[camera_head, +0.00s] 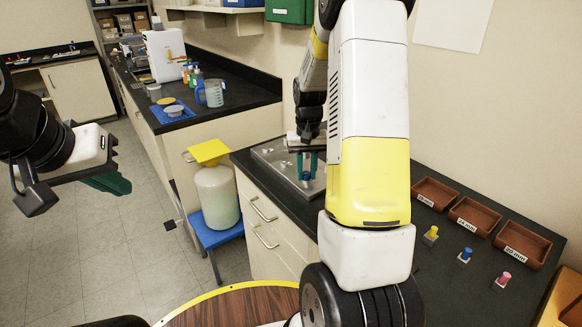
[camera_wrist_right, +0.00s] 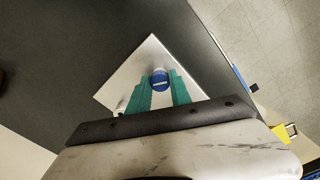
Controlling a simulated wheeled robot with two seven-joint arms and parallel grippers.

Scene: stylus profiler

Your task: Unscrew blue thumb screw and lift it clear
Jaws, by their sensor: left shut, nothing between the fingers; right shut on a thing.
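In the right wrist view the blue thumb screw (camera_wrist_right: 159,80) shows as a round blue head with a pale slot line, between the green fingers of my right gripper (camera_wrist_right: 158,92). My right gripper is shut on it, over the grey metal plate (camera_wrist_right: 140,62). In the head view my right gripper (camera_head: 307,166) points down at the plate (camera_head: 278,160) on the dark counter, partly hidden by my arm. I cannot tell whether the screw is still seated in the plate. My left gripper (camera_head: 118,185) is shut and empty, above the floor at the left.
Three brown trays (camera_head: 474,216) with labels stand on the counter at right. Small yellow-topped (camera_head: 431,235), blue-topped (camera_head: 465,255) and pink-topped (camera_head: 502,280) pieces stand before them. A carboy (camera_head: 217,195) with a yellow top stands on a blue stool. The far counter holds a pitcher (camera_head: 211,94).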

